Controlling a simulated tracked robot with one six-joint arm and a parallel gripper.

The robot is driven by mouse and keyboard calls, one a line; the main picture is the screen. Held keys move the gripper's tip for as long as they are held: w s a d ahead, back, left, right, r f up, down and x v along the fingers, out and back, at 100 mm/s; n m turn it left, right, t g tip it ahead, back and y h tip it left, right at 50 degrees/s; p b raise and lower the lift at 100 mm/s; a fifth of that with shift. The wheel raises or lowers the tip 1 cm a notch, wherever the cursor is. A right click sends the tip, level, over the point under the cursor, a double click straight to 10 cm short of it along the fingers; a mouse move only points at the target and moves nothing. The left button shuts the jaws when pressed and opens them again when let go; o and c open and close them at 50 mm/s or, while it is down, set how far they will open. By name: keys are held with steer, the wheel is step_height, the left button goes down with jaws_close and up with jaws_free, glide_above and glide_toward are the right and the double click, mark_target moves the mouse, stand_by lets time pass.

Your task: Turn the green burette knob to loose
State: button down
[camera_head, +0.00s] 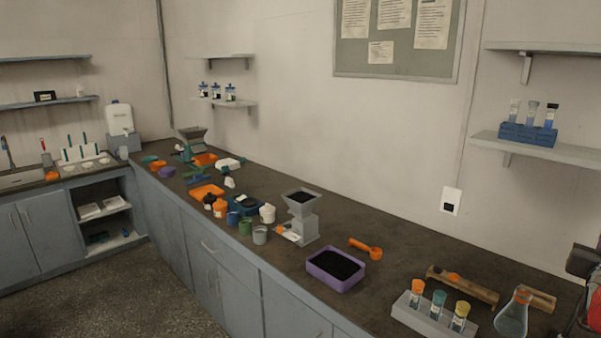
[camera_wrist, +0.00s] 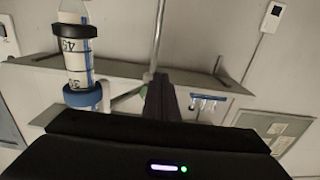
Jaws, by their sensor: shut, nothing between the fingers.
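The wrist view looks roughly upside down. A white graduated tube (camera_wrist: 76,50) with a black ring and a blue collar (camera_wrist: 82,96), which looks like the burette, stands at upper left. A small green part (camera_wrist: 173,103) shows beside the dark fingers of my gripper (camera_wrist: 160,80); it may be the green knob, mostly hidden behind them. My gripper is shut and empty. I cannot tell whether it touches the green part or how the knob is turned. The burette and knob are not clearly visible in the head view.
A metal rod (camera_wrist: 158,35) rises past the fingers. On the bench, a rack of capped vials (camera_head: 435,314), a flask (camera_head: 511,316), a purple tray (camera_head: 335,270) and an orange scoop (camera_head: 366,248) stand at front right. A dark object (camera_head: 582,261) is cut off at the right edge.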

steer(key=shift+d+r, duration=0.1)
steer(key=shift+r, duration=0.15)
stand_by(0.5)
steer(key=shift+s+d+f, duration=0.15)
steer(key=shift+s+d, duration=0.3)
steer(key=shift+s, duration=0.15)
steer(key=shift+f, duration=0.45)
stand_by(0.5)
steer(key=v, duration=0.6)
stand_by(0.4)
